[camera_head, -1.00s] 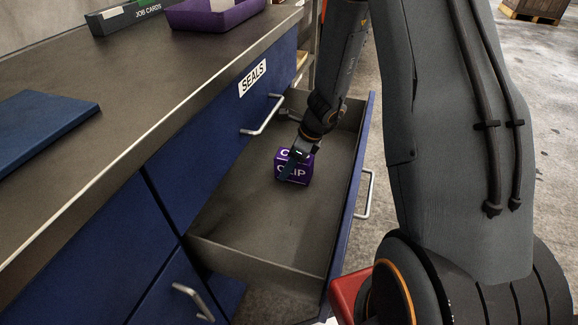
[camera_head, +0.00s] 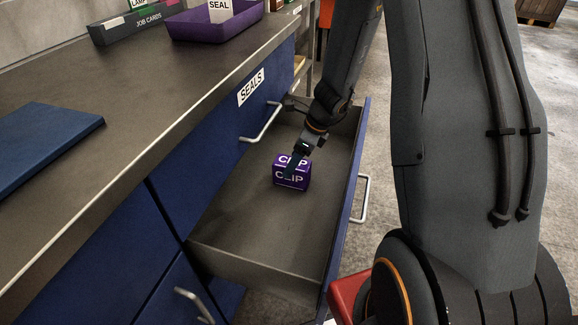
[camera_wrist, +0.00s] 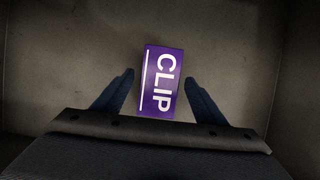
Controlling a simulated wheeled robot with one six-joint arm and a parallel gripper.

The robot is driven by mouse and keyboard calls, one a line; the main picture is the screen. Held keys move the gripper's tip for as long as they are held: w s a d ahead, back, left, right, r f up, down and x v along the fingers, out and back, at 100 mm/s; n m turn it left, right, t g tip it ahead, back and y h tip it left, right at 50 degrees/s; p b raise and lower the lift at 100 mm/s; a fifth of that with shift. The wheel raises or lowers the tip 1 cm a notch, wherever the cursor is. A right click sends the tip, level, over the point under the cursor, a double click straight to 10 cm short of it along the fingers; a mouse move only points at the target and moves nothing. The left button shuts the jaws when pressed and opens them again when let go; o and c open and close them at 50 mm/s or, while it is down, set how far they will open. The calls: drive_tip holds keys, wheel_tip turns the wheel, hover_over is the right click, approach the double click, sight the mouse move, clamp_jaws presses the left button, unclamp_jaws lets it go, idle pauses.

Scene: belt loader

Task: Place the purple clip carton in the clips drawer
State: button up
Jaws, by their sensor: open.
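The purple clip carton (camera_head: 291,172), with white CLIP lettering, rests on the floor of an open, otherwise empty drawer (camera_head: 243,220) in the head view. In the wrist view the carton (camera_wrist: 163,80) lies between and slightly beyond my two fingertips, with a gap on each side. My gripper (camera_head: 292,166) is open just above the carton in the head view; it also shows in the wrist view (camera_wrist: 160,78). The drawer's own label is not visible; the drawer front above it reads SEALS (camera_head: 251,86).
The worktop (camera_head: 140,110) holds a purple tray (camera_head: 215,24) with a SEAL card, a job cards box (camera_head: 140,22) and a blue flat object (camera_head: 40,140). The drawer's side walls and front panel (camera_head: 352,190) surround my gripper. A red object (camera_head: 347,293) is near my base.

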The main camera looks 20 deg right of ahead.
drive_tip(key=p+v, duration=0.1)
drive_tip(key=v, duration=0.5)
drive_tip(key=shift+r+p, duration=0.15)
drive_tip(key=shift+p, duration=0.15)
drive_tip(key=s+a+r+n+g+h, duration=0.1)
drive_tip(key=s+a+r+n, duration=0.3)
drive_tip(key=s+r+n, duration=0.35)
drive_tip(key=s+a+r+n+g+h+p, duration=0.1)
drive_tip(key=s+a+r+n, duration=0.4)
drive_tip(key=s+n, duration=0.5)
drive_tip(key=s+a+r+n+g+h, duration=0.1)
drive_tip(key=s+a+r+n, duration=0.4)
drive_tip(key=s+n, duration=0.4)
drive_tip(key=w+d+r+m+p, duration=0.1)
drive_tip(key=d+r+p, duration=0.7)
drive_tip(key=p, duration=0.7)
drive_tip(key=shift+d+r+h, duration=0.4)
drive_tip(key=shift+d, duration=0.25)
